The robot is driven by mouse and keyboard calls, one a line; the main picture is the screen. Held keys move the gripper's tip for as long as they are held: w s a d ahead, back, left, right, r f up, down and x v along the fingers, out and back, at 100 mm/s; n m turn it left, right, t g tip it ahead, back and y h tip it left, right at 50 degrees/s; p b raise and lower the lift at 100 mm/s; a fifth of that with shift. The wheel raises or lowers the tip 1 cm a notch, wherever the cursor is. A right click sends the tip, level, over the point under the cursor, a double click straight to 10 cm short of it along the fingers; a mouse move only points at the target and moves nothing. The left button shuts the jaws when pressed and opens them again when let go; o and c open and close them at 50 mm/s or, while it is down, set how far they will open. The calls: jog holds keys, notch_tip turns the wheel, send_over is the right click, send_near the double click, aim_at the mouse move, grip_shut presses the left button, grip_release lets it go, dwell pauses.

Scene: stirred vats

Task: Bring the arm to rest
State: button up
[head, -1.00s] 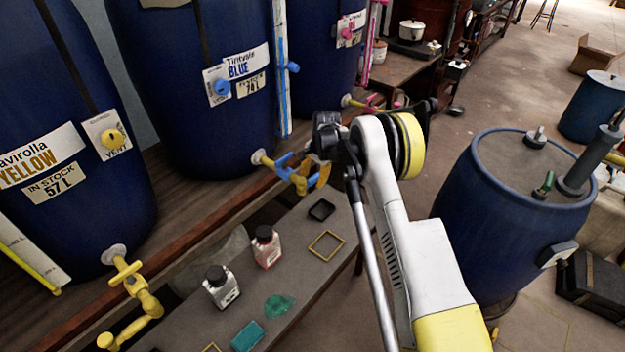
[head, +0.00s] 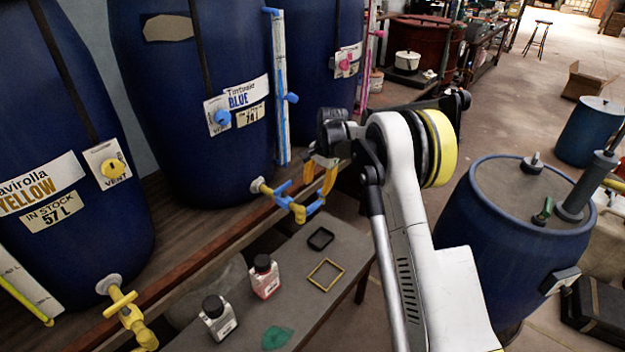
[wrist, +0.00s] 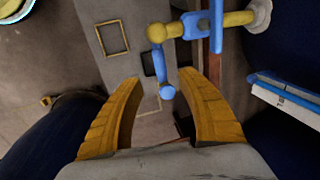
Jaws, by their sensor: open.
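My gripper (head: 319,182) has yellow fingers and hangs by the blue vat's tap (head: 285,201), slightly above and right of it in the head view. In the wrist view my gripper (wrist: 160,76) is open, its two fingers spread and nothing held. The tap, yellow with blue parts (wrist: 187,27), reaches down there so that its blue end lies between the fingertips in the picture. I cannot tell whether they touch. My arm is raised and bent, reaching from the lower right.
The blue vat (head: 185,100) stands on a shelf beside the yellow vat (head: 60,130). A low bench (head: 300,245) bears two bottles (head: 265,276), a yellow frame (head: 326,275) and a dark tray (head: 320,238). A blue drum (head: 480,240) stands right of my arm. Open floor lies behind.

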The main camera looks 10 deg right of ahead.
jog(key=s+a+r+n+t, duration=0.2)
jog(key=s+r+n, duration=0.3)
jog(key=s+r, duration=1.35)
jog(key=s+a+n+t+h, duration=0.1)
jog(key=s+n+t, duration=0.2)
jog(key=s, duration=2)
jog(key=n, duration=0.2)
jog(key=shift+s+n, duration=0.3)
